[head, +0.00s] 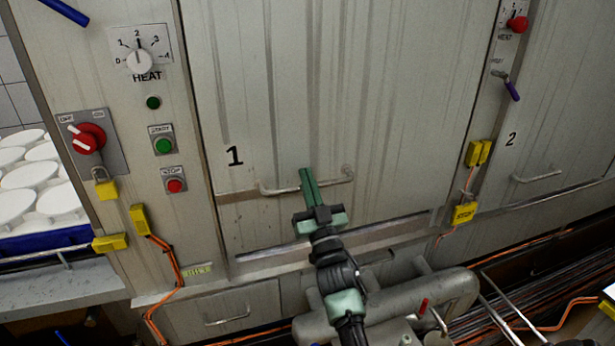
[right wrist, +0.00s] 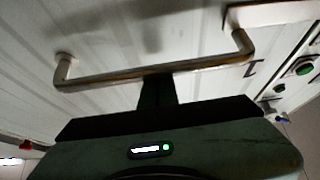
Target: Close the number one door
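The number one door (head: 330,90) is a large pale, ribbed metal panel in the middle of the head view, marked with a black 1 (head: 235,155). A bar handle (head: 280,190) runs across its lower part; the handle also spans the right wrist view (right wrist: 105,77). My right gripper (head: 308,178) reaches up from below, its green fingers together and crossing the handle near its middle. In the right wrist view the fingers (right wrist: 158,92) meet the bar; I cannot tell whether they press on it. My left gripper is not in view.
A control panel with a heat dial (head: 139,62) and buttons stands left of the door. Further left, white moulds (head: 40,175) sit in a blue-edged tray. Door 2 (head: 560,120) is at the right. Pipes (head: 390,290) and orange cables lie below.

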